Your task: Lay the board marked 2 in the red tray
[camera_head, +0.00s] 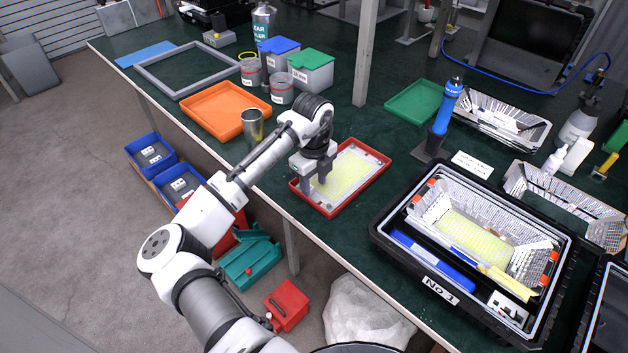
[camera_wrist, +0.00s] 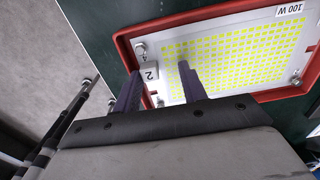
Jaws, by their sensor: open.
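The board marked 2 (camera_head: 349,171), a white plate with rows of yellow LEDs, lies flat inside the red tray (camera_head: 374,178) at mid-table. In the wrist view the board (camera_wrist: 240,52) sits within the red rim (camera_wrist: 123,48). A small grey block marked 2 (camera_wrist: 150,73) is near its end, beside a screw head. My gripper (camera_head: 314,181) is over the left part of the board. In the wrist view its fingers (camera_wrist: 159,86) are apart, with the grey block showing between them. Whether they touch the block cannot be told. My gripper hides part of the board.
The black No 1 housing (camera_head: 378,232) on the right holds another LED board (camera_head: 470,237). A metal can (camera_head: 253,127) and an orange tray (camera_head: 215,92) stand behind my arm.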

